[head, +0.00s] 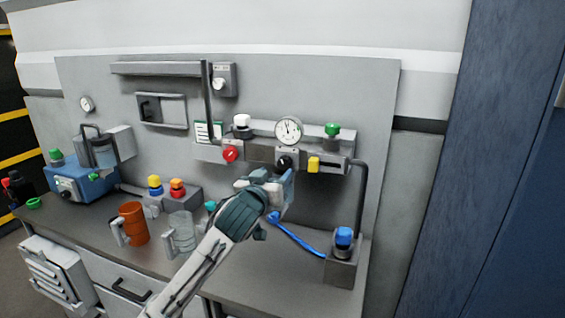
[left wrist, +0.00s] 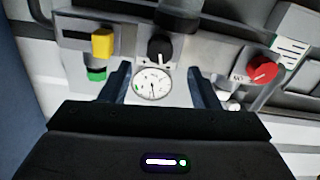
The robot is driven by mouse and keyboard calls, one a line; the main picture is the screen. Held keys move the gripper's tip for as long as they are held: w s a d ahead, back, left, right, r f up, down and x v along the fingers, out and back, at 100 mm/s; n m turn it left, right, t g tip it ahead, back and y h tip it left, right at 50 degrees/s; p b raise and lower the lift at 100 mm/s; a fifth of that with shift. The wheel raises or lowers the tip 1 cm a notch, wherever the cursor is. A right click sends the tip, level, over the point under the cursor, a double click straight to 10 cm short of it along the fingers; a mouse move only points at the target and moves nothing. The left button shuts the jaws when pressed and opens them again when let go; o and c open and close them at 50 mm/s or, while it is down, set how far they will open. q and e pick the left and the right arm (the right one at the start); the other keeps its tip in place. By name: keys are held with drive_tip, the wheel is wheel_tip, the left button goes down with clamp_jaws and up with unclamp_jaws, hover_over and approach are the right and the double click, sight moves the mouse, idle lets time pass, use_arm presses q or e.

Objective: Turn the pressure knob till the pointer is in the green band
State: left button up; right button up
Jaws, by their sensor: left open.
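The black pressure knob (head: 284,163) sits on the grey panel, below the round white gauge (head: 288,131). In the left wrist view the knob (left wrist: 160,50) shows with a white mark, and the gauge (left wrist: 152,84) has a thin dark pointer and a small green patch at its left edge. The pointer appears outside that patch there. My left gripper (head: 277,179) is just below and in front of the knob. In the left wrist view its open fingers (left wrist: 156,70) stand on both sides of the gauge, with nothing held between them. My right gripper is not in view.
A red knob (head: 230,154) is left of the black knob, and a yellow block (head: 313,164) is right of it. A green-topped fitting (head: 332,130) stands above. An orange mug (head: 133,224) and a clear jug (head: 181,236) stand on the bench near my arm.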

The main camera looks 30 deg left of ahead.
sight(283, 164)
use_arm(q)
drive_tip(key=p+x, duration=0.1)
drive_tip(key=x, duration=0.4)
drive_tip(key=shift+w+r+p, duration=0.1)
drive_tip(key=shift+w+p, duration=0.25)
drive_tip(key=shift+w, duration=0.05)
drive_tip(key=shift+w+a, duration=0.2)
drive_tip(key=shift+w, duration=0.3)
drive_tip(key=c, duration=1)
